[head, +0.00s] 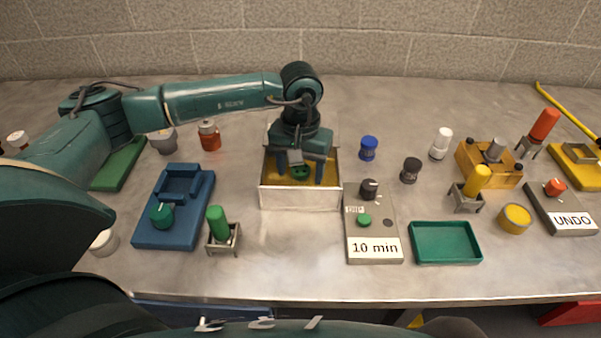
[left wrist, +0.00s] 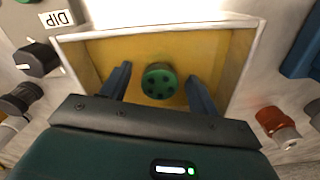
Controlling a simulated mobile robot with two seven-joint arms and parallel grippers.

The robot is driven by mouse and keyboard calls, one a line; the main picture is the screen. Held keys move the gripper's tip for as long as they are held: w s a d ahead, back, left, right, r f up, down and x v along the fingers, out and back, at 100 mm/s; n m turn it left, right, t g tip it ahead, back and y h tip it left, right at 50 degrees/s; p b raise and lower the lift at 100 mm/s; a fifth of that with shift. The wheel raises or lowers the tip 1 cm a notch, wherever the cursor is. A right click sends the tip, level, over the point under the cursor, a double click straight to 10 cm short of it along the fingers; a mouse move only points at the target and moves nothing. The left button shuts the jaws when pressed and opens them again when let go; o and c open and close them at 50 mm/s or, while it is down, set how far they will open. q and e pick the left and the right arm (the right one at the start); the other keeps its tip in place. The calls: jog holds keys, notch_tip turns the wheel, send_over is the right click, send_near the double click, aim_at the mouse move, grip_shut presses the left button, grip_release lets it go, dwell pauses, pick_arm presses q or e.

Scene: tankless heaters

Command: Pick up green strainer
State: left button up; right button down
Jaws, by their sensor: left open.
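The green strainer (left wrist: 160,80) is a small round green piece with dark holes in its top. It sits inside a white-walled box (head: 300,197) with a yellow interior. In the head view the strainer (head: 301,172) shows between the fingers, partly covered by the gripper. My left gripper (head: 302,177) points down into the box and is open. In the left wrist view its two fingers (left wrist: 158,88) stand on either side of the strainer with gaps on both sides. My right gripper is in neither view.
A "10 min" panel (head: 374,247) with a green button stands right of the box, beside a green tray (head: 445,258). A blue fixture (head: 167,236) and a green cylinder on a stand (head: 217,223) are to the left. Small jars stand around; the front middle table is clear.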

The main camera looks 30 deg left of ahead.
pick_arm(q)
jog(key=shift+f, duration=0.1)
jog(key=shift+c, duration=0.2)
jog(key=c, duration=1.1)
jog(key=shift+o, duration=0.2)
